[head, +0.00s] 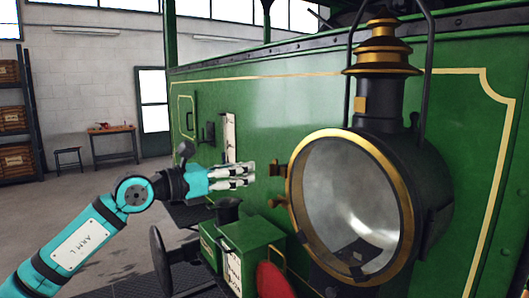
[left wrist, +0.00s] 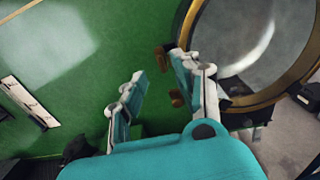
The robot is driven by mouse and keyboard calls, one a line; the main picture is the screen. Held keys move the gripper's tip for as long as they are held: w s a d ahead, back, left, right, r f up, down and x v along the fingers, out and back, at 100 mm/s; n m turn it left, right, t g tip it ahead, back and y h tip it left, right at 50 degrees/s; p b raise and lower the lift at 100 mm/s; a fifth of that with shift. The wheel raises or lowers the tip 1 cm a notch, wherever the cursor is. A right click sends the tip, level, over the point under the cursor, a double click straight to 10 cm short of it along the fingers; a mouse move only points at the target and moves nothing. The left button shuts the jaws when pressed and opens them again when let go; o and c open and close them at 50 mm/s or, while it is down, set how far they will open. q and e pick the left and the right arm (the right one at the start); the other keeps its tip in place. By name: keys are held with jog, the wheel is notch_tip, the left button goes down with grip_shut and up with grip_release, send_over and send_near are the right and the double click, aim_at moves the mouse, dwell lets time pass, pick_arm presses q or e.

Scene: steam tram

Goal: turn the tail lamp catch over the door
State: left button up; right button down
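The tail lamp (head: 440,185) is a large black lamp with a round glass door (head: 350,200) in a brass rim, on the green tram wall. Two small brass fittings stand at the rim's left edge: an upper block (head: 278,169) and a lower knob (head: 277,202). I cannot tell which is the catch. Both also show in the left wrist view, the block (left wrist: 162,58) and the knob (left wrist: 177,97) near the right finger. My left gripper (head: 249,174) is just left of the fittings, with its fingers apart and nothing held. My right gripper is not in view.
A green box (head: 250,250) and a red round part (head: 272,280) lie below the lamp. A black buffer (head: 160,262) stands at lower left. A white plate (head: 229,138) is on the wall behind my gripper. The floor at left is open.

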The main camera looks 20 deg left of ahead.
aim_at(269, 165)
pick_arm(q)
jog(key=p+x, duration=0.2)
jog(key=x, duration=0.4)
jog(key=shift+a+r, duration=0.1)
jog(key=shift+w+d+p, duration=0.35)
jog(key=shift+p, duration=0.05)
grip_shut()
jog(key=shift+a, duration=0.1)
